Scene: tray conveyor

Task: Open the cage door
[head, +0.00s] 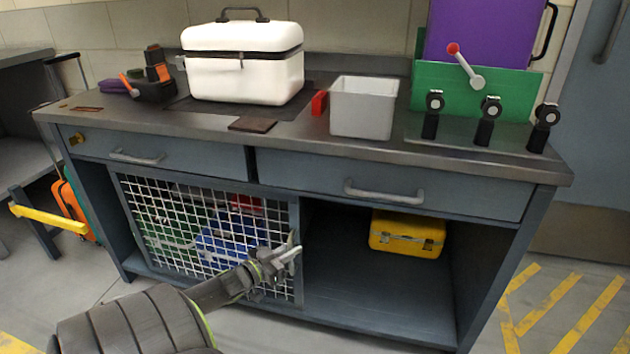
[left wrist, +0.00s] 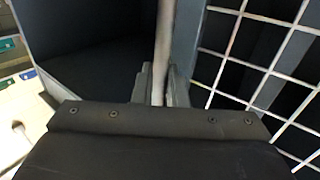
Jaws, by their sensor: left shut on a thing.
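The cage door (head: 170,215) is a white wire mesh in a grey frame. It covers the lower left compartment of the workbench and looks flush with the cabinet front. Its mesh also shows at the right of the left wrist view (left wrist: 262,70). My left gripper (head: 288,252) is at the door's right edge. It is shut on a pale, slim door handle (left wrist: 162,50), which runs between the fingers in the left wrist view. The gripper hides most of the handle in the head view. My right gripper is not in view.
Blue and green cases stand behind the mesh. The open right compartment holds a yellow case (head: 407,232). A white cooler box (head: 243,75) and a grey bin (head: 362,110) stand on the worktop (head: 300,135). A yellow bar (head: 48,218) juts out at left. Floor shows in front.

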